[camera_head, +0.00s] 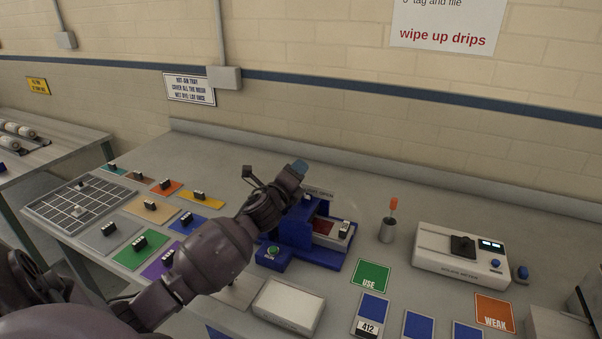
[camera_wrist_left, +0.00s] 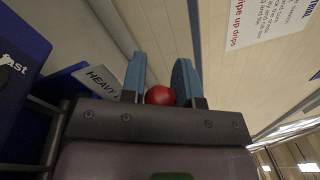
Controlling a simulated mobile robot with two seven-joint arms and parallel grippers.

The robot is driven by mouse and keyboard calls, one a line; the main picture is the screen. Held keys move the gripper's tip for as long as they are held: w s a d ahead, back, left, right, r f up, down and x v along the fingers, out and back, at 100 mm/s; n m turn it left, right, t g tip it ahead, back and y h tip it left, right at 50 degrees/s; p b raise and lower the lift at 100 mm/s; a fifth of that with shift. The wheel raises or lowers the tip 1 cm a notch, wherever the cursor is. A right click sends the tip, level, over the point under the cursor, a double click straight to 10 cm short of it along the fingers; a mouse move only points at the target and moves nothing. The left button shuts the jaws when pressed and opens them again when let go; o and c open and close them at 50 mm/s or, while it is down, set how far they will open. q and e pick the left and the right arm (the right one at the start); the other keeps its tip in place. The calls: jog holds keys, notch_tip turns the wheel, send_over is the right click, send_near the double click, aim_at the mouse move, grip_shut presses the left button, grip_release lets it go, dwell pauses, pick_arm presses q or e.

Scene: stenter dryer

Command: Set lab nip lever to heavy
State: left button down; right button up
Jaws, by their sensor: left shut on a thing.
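The lab nip (camera_head: 297,232) is a blue unit with a grey top plate (camera_head: 320,192), in the middle of the bench in the head view. My left gripper (camera_head: 300,166) is above its back left part, with blue fingertips showing. In the left wrist view, a red ball knob (camera_wrist_left: 160,95) sits between the blue fingers of the left gripper (camera_wrist_left: 160,70), which is shut on it. A plate reading "HEAVY" (camera_wrist_left: 100,79) is just left of the fingers. The lever's shaft is hidden by my gripper. My right gripper is not in view.
A green button box (camera_head: 273,251) stands in front of the nip. A metal cup with an orange-handled tool (camera_head: 387,231) and a white instrument (camera_head: 460,256) are to the right.

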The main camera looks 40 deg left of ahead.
pick_arm(q)
jog(key=shift+f+n, duration=0.25)
jog(key=shift+n, duration=0.25)
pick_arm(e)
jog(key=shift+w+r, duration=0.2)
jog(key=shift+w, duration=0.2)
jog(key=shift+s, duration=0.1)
pick_arm(q)
jog(key=c, duration=1.2)
grip_release()
jog(key=o, duration=0.3)
jog(key=shift+r, duration=0.1)
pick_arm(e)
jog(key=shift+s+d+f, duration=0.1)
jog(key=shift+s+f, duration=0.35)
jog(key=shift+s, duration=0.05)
pick_arm(q)
jog(key=shift+s, duration=0.1)
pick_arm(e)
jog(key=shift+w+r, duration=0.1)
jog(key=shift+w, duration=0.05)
